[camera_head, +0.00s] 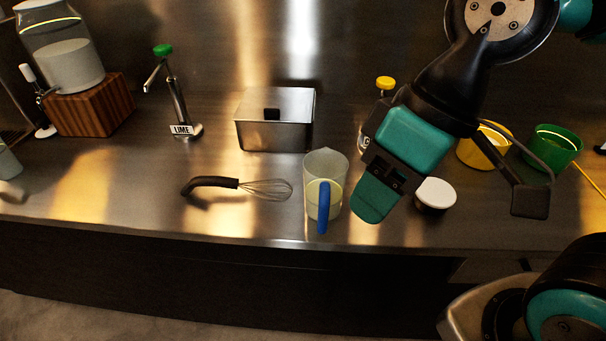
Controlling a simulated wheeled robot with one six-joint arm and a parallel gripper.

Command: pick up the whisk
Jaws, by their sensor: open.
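The whisk (238,187) lies on the steel counter, left of the middle. Its dark curved handle points left and its wire loops point right, toward the measuring jug. My gripper (452,210) is open and empty at the right, above the counter. It is well to the right of the whisk, with the jug between them.
A clear jug (325,170) with a blue handle stands just right of the whisk. Behind are a lidded steel box (275,120) and a lime pump (178,100). A white-lidded jar (435,194), a yellow cup (483,147) and a green cup (552,147) stand right. Counter left of the whisk is clear.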

